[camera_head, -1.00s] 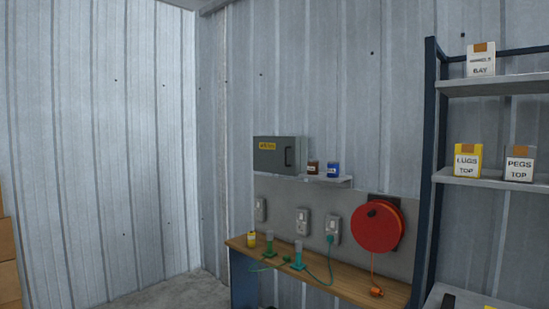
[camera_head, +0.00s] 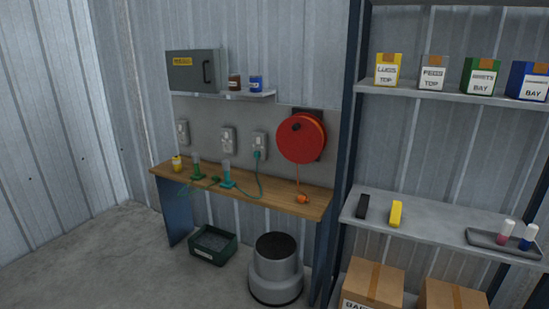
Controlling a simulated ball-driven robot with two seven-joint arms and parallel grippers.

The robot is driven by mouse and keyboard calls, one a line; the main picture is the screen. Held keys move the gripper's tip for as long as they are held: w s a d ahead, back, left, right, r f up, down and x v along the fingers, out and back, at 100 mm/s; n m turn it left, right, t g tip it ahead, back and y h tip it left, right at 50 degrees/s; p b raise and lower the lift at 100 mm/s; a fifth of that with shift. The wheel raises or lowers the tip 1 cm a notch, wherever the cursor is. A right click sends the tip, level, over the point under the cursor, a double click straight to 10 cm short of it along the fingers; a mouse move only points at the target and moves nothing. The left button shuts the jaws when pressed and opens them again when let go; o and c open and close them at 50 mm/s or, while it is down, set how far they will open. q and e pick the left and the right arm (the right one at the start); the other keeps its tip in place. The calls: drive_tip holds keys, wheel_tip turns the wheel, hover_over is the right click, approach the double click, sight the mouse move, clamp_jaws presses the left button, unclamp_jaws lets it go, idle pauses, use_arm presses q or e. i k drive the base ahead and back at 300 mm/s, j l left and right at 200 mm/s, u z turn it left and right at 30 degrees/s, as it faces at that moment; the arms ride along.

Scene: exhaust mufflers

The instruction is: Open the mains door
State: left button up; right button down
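The mains box is a grey wall cabinet (camera_head: 196,71) with a yellow label (camera_head: 183,61) and a dark vertical handle (camera_head: 207,72) on the right of its front. Its door looks shut. It sits at the left end of a small wall shelf (camera_head: 235,95), above the wooden bench. Neither of my grippers is in view.
A wooden bench (camera_head: 290,197) stands below, with a red cable reel (camera_head: 301,138) on the wall above. A grey drum (camera_head: 276,270) and a green crate (camera_head: 212,244) are on the floor. A shelving rack (camera_head: 430,221) stands right. Floor at the left is clear.

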sight(189, 70)
drive_tip(key=i+j+z, duration=0.2)
drive_tip(key=i+j, duration=0.2)
drive_tip(key=i+j+z, duration=0.2)
drive_tip(key=i+j, duration=0.2)
drive_tip(key=i+j+z, duration=0.25)
drive_tip(key=j, duration=0.3)
drive_tip(key=i, duration=0.1)
